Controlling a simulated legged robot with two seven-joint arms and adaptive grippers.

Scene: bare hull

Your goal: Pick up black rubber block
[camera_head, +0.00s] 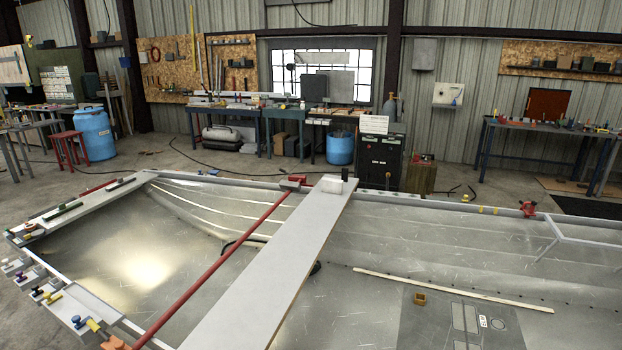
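A small black upright block (345,175) stands at the far end of the long grey plank (275,265), by the hull's far rim. It looks like the black rubber block, though its material is too small to tell. A white block (331,185) sits just left of it and nearer to me on the plank. Neither of my grippers shows in the head view.
The plank lies across the open metal hull (400,240). A red bar (215,265) runs beside it on the left. Workbenches stand behind.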

